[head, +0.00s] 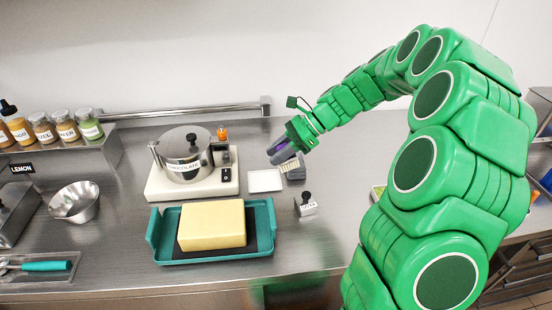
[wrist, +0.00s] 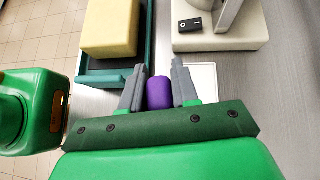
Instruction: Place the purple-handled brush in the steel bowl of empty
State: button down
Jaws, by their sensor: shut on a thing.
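My gripper (head: 285,153) is shut on the purple-handled brush (head: 278,146), above the counter near the white square dish. In the wrist view, the purple handle (wrist: 159,93) sits between the two grey fingers of my gripper (wrist: 158,76). A steel bowl (head: 75,203) stands upright at the left of the counter, well left of my gripper. Its visible inside looks empty. I see no "empty" label on it.
A white dish (head: 265,181) and a label holder (head: 306,205) are nearby. A teal-handled tool (head: 45,266) lies front left.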

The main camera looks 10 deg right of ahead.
jog(key=w+a+r+n+h, duration=0.25)
jog(key=w+a+h, duration=0.2)
jog(key=w, duration=0.55)
jog(key=w+a+n+h, duration=0.1)
jog(key=a+n+h, duration=0.1)
jog(key=a, duration=0.5)
jog(key=w+a+r+n+t+h, duration=0.1)
jog(key=a+n+h, duration=0.1)
jog(key=a, duration=0.6)
jog(key=w+a+n+h, duration=0.2)
jog(key=a, duration=0.6)
jog(key=shift+r+n+t, duration=0.25)
jog(key=shift+r+t, duration=0.05)
jog(key=shift+t, duration=0.1)
jog(key=s+a+f+n+t, duration=0.15)
jog(key=s+a, duration=0.25)
jog(key=a, duration=0.6)
jog(key=n+t, duration=0.3)
jog(key=n, duration=0.3)
send_over(72, 208)
jog(key=s+d, duration=0.4)
notch_tip(72, 208, down, 3)
jog(key=shift+g, duration=0.25)
jog(key=shift+s+f, duration=0.1)
jog(key=shift+f, duration=5.3)
jog(key=c, duration=0.8)
grip_release()
